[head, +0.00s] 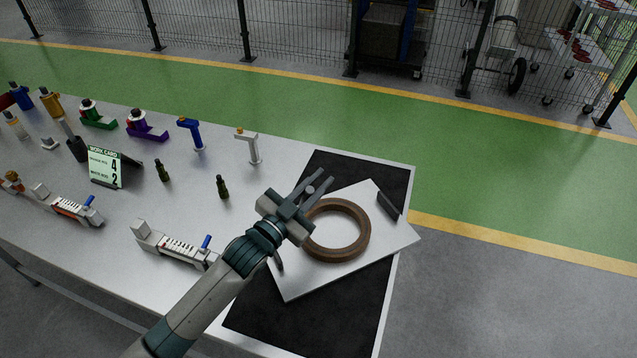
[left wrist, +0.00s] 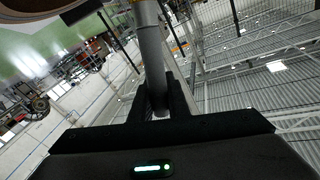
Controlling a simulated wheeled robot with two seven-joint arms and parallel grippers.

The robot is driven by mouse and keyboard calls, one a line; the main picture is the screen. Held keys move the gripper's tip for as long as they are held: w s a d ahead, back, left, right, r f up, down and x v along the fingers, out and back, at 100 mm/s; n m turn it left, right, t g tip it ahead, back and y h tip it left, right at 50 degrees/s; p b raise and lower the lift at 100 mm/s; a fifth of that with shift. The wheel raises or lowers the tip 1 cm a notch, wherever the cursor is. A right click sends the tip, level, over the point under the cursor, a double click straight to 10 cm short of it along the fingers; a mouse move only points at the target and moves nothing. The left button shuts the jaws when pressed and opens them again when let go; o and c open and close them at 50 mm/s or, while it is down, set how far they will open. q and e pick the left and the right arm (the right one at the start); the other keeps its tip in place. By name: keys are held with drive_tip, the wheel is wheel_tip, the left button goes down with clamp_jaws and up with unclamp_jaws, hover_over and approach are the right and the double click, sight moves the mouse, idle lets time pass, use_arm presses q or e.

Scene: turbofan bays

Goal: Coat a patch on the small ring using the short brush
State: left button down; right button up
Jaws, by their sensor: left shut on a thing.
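A brown ring (head: 363,231) lies flat on a white square plate (head: 290,287). It is the only ring I see in the head view; part of a brown curved edge shows at the top left of the left wrist view (left wrist: 42,8). My left gripper (head: 314,186) is above the ring's upper left side. In the left wrist view its fingers (left wrist: 158,100) are shut on a grey round handle (left wrist: 151,45), which I take for the short brush. Its bristles are not visible, and I cannot tell whether it touches the ring. My right gripper is not in view.
The plate lies on a black mat (head: 300,318) at the table's right end. A dark block (head: 388,205) lies on the plate. Left of the mat are small dark bottles (head: 222,187), a work card (head: 104,167), a white-and-grey fixture (head: 178,245) and several coloured tools (head: 191,133).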

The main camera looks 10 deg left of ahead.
use_arm(q)
wheel_tip(320, 180, up, 2)
drive_tip(key=shift+p, duration=0.55)
wheel_tip(320, 180, up, 3)
drive_tip(key=p, duration=0.2)
drive_tip(key=shift+p, duration=0.35)
idle(0.4)
drive_tip(key=shift+f, duration=0.15)
